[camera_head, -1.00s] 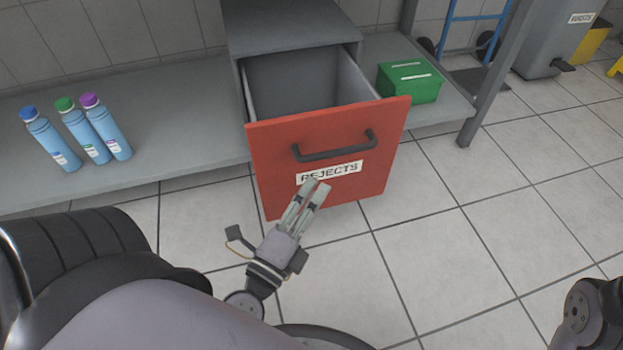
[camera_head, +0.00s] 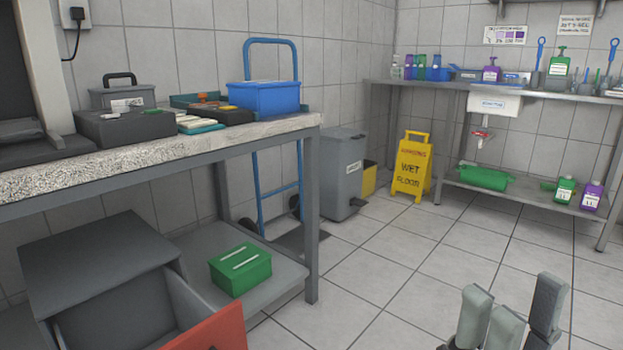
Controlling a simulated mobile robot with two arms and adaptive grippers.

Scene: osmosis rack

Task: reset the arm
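My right gripper (camera_head: 510,305) shows at the bottom right of the head view, its grey fingers pointing up over the tiled floor. Its base is cut off by the lower edge, and I cannot tell how far its fingers are apart. I see no object between them. My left gripper is not in view. At the lower left a grey drawer unit (camera_head: 95,255) has its drawer pulled out. The top corner of the red drawer front (camera_head: 215,332) shows, and the rest is cut off.
A green box (camera_head: 240,270) sits on the lower shelf beside the drawer unit. A worktop (camera_head: 180,146) carries a blue bin (camera_head: 264,98). A grey pedal bin (camera_head: 342,172) and a yellow wet-floor sign (camera_head: 411,168) stand behind. The middle floor (camera_head: 400,250) is clear.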

